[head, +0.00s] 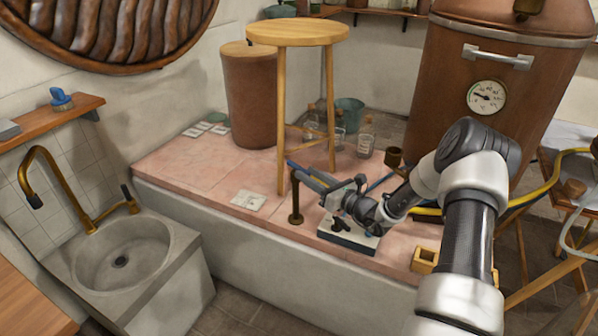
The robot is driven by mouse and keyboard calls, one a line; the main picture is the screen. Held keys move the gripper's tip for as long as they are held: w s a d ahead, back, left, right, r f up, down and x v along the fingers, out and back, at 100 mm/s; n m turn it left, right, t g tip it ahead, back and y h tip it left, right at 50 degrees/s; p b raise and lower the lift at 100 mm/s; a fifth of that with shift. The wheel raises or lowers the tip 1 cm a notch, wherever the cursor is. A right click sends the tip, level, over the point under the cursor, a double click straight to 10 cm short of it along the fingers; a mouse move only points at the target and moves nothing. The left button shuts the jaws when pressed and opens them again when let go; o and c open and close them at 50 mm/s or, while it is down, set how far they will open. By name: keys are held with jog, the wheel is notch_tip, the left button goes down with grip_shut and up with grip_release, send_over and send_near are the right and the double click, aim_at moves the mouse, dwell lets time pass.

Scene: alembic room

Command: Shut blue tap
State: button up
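A long blue bar (308,175), which looks like the blue tap's lever, slants down to the right above the pink tiled platform. Its right end meets or passes behind my gripper (348,190). I cannot tell whether they touch. A brown metal post (296,196) with a round foot stands beside the bar. A second thin blue piece (379,183) shows just right of my gripper. My gripper is small and dark here, reaching in from the right, and its fingers are too unclear to tell open from shut.
A wooden stool (298,34) stands behind the bar, with glass bottles (366,137) nearby. A copper boiler (455,85) stands at right, a sink (125,250) at left.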

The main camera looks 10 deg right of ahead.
jog(key=x, duration=0.5)
